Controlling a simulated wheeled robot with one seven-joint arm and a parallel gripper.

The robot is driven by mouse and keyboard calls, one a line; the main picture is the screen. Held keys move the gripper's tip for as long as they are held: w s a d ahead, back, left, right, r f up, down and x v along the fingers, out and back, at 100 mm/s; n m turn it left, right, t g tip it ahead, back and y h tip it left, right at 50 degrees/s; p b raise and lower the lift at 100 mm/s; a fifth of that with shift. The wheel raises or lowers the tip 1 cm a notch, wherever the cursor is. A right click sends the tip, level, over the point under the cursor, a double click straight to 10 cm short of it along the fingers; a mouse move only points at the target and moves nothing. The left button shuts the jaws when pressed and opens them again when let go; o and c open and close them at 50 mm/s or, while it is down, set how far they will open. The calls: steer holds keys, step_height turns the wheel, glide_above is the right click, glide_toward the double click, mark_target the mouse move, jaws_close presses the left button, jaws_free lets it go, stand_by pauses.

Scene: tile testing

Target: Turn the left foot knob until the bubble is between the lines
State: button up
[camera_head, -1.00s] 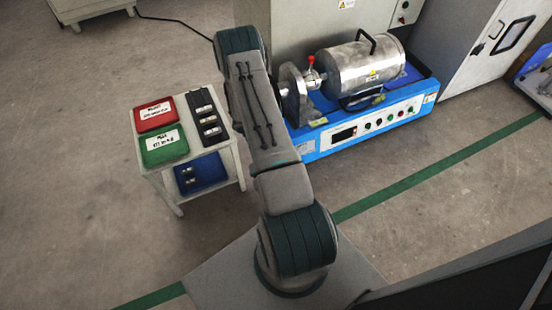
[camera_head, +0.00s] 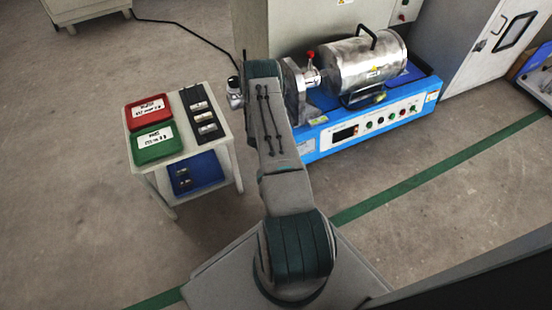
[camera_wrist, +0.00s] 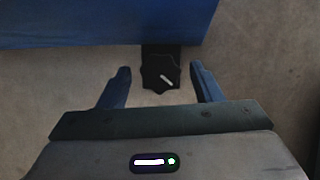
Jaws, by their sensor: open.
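In the wrist view a black lobed foot knob (camera_wrist: 160,73) with a pale pointer line sits just outside the edge of the blue machine base (camera_wrist: 100,22). My gripper (camera_wrist: 160,78) is open, with one blue finger on each side of the knob and a gap on both sides. In the head view the blue machine (camera_head: 385,124) stands at the back, carrying a metal drum (camera_head: 350,68). My arm covers its left end, so the knob and my fingers are hidden there. I cannot make out the bubble or its lines in either view.
A white cart (camera_head: 226,130) stands left of my arm with a red tray (camera_head: 140,115), a green tray (camera_head: 148,153) and a black rack (camera_head: 187,100) on top. A blue bin (camera_head: 207,163) is lower down. Open floor lies around them.

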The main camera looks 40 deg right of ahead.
steer(key=c, duration=1)
steer(key=shift+w+m+g+b, duration=0.15)
steer(key=shift+m+g+b, duration=0.35)
steer(key=shift+m, duration=0.6)
steer(key=shift+m+y+b, duration=0.35)
steer(key=shift+m+y, duration=0.05)
steer(key=shift+m, duration=0.5)
steer(key=shift+g, duration=0.3)
steer(key=o, duration=1)
